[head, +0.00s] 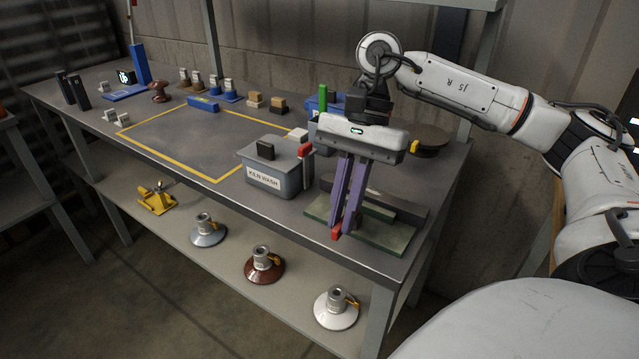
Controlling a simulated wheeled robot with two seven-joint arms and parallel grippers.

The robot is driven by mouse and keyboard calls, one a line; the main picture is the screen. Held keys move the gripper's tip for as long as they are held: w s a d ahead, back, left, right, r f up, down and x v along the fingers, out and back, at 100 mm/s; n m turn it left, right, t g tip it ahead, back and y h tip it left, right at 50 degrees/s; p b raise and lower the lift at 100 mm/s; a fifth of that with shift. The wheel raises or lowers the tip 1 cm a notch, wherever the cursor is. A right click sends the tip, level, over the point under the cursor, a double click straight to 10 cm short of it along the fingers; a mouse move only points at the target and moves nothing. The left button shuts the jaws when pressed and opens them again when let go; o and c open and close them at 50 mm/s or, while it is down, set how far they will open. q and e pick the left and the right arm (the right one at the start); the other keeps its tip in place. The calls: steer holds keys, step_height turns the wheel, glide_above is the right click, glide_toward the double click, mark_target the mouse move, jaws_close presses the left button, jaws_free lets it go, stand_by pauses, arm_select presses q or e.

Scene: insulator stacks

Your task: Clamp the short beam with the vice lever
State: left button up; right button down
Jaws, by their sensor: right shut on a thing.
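My right gripper (343,225) reaches down over the right end of the table with its purple fingers close together. It is shut on what looks like the red-tipped vice lever (336,232); the fingers hide most of it. A flat green vice base (384,238) lies under and beside the fingers. A dark grey bar (402,207), which may be the short beam or a vice jaw, lies along it behind the fingers. I cannot tell whether the beam is clamped. My left gripper is not in view.
A grey "KILN WASH" bin (277,178) stands just left of the vice. A yellow-outlined area (180,143) on the table is mostly clear. Small blocks and blue stands (200,103) line the back. Several insulator discs (264,268) and a yellow tool (156,199) sit on the lower shelf.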

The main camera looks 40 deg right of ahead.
stand_by(0.3)
steer(key=c, duration=1.8)
jaws_free()
steer(key=shift+s, duration=0.1)
steer(key=shift+c, duration=0.2)
steer(key=p+v, duration=0.3)
steer(key=v, duration=0.7)
steer(key=shift+r, duration=0.15)
